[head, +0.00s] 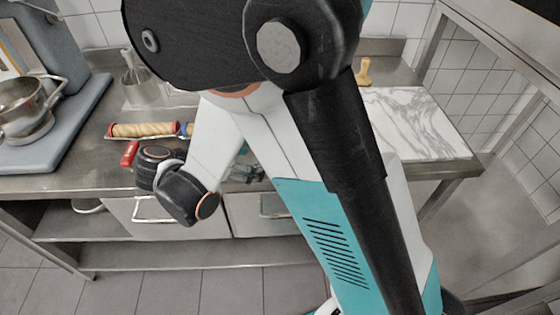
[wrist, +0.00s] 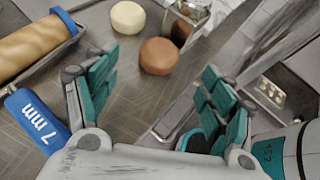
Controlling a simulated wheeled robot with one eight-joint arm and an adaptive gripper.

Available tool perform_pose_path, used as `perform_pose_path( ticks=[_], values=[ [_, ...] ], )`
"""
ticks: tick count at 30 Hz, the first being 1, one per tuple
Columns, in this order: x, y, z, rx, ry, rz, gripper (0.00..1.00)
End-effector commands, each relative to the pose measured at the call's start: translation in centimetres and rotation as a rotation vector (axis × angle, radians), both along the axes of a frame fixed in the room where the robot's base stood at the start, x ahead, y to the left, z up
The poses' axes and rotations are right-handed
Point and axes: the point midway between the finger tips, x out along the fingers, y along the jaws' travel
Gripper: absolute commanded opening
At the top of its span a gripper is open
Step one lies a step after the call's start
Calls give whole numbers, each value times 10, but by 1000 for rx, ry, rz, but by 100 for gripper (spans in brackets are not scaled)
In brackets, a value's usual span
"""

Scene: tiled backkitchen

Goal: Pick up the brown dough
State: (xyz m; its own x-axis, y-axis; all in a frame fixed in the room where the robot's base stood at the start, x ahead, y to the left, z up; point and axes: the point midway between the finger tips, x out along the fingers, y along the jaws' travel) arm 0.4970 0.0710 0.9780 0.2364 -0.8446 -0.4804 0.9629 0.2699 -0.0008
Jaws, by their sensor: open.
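The brown dough (wrist: 160,56) is a smooth round piece lying on the steel counter, in the upper middle of the wrist view. My gripper (wrist: 160,82) is open and empty, its teal-padded fingers spread wide. In the picture the dough shows between and just beyond the fingertips, and neither finger seems to touch it. In the head view, only part of my gripper (head: 246,172) shows, in teal behind my arm near the counter's front edge. My arm hides the dough there.
A cream dough ball (wrist: 128,17) lies just beyond the brown one, beside a shiny metal container (wrist: 188,14). A rolling pin (head: 143,130) with a blue end ring (wrist: 37,120) lies left. A whisk container (head: 142,88), mixer bowl (head: 22,102) and marble slab (head: 412,122) also stand on the counter.

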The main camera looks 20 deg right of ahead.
Motion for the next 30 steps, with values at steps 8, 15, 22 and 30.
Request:
perform_pose_path(
  ticks=[8,15,22,30],
  values=[
    [8,-27,-16,-1,-1,1,76],
    [11,-42,-24,-1,0,0,76],
    [18,-69,-39,-1,-1,-1,76],
    [20,-73,-39,-1,-1,2,76]
  ],
)
